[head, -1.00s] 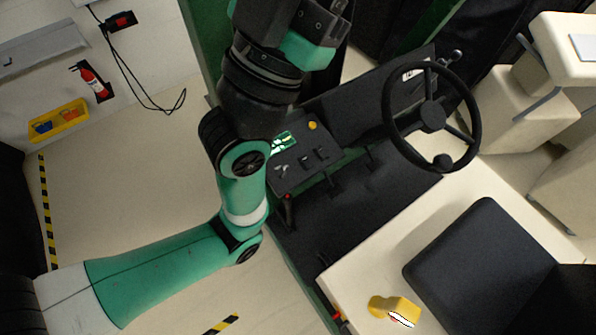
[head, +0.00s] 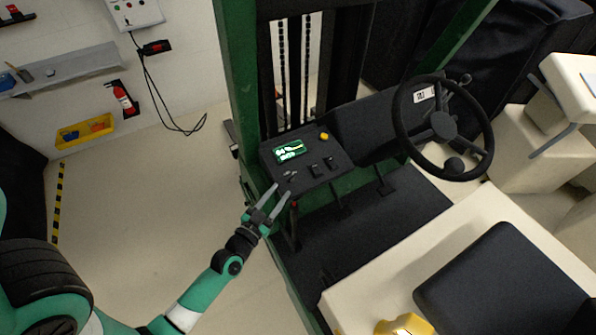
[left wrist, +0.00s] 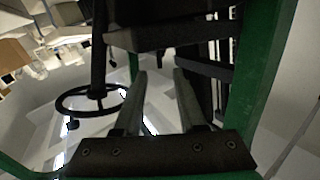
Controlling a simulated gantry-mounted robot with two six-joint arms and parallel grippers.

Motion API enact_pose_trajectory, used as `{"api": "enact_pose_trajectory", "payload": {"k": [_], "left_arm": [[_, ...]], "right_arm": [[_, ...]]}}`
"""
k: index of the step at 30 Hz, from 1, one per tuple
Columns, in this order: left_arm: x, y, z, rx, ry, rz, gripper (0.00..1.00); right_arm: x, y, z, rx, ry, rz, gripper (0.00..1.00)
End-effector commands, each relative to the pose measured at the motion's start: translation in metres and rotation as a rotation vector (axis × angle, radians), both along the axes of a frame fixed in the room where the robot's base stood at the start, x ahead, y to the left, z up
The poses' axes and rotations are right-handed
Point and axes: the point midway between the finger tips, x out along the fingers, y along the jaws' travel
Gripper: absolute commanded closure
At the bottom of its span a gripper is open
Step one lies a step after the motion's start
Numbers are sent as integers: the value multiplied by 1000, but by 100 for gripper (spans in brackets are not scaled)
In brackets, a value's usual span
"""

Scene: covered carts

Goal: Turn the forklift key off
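The forklift's black dash panel (head: 304,167) has a lit green-and-white screen (head: 290,150). A small grey piece that may be the key (head: 289,174) sits below the screen, near the panel's lower left corner; its turn position is too small to tell. My left gripper (head: 282,190) is open and empty, with its two fingers pointing up at that corner, close to the grey piece. I cannot tell whether they touch the panel. In the left wrist view the two fingers (left wrist: 160,80) stand apart with nothing seen between them. My right gripper is not in view.
A yellow button (head: 323,136) and dark switches (head: 325,166) are on the panel. The steering wheel (head: 443,127) stands to the right, and the green mast post (head: 240,90) to the left. A red-tipped lever (head: 294,207) is just below the gripper. Floor at left is clear.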

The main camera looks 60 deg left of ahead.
Motion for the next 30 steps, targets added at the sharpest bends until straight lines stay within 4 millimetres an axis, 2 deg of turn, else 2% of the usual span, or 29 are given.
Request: {"api": "enact_pose_trajectory", "payload": {"k": [9, 15, 19, 26, 30], "left_arm": [[56, 36, 1, 2, -3, -2, 60], [83, 55, 0, 2, -2, -2, 60], [90, 60, 0, 0, -2, -1, 60], [91, 60, 1, 1, -1, -1, 60], [91, 60, 1, 1, -1, -1, 83]], "right_arm": [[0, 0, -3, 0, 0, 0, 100], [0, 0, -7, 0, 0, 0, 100], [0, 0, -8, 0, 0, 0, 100], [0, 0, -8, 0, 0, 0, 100], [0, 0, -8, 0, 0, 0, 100]]}}
